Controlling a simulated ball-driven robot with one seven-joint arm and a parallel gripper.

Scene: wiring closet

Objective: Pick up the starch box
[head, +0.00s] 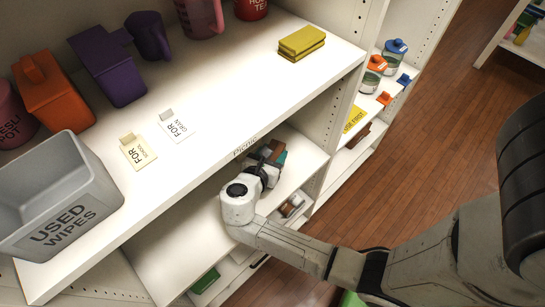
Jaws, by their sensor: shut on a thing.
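My gripper (265,168) reaches into the shelf bay under the white top board. It is shut on a small box with brown and teal parts (277,154), which I take as the starch box. No label on it can be read. My wrist and the top board's edge hide much of it, and I cannot tell whether it touches the shelf (185,235).
The top board's edge (215,158) runs just above my gripper, and an upright panel (335,110) stands to its right. A brown-and-white item (291,205) lies lower right. A grey wipes bin (95,185) stands on top. Wooden floor (420,130) is open at right.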

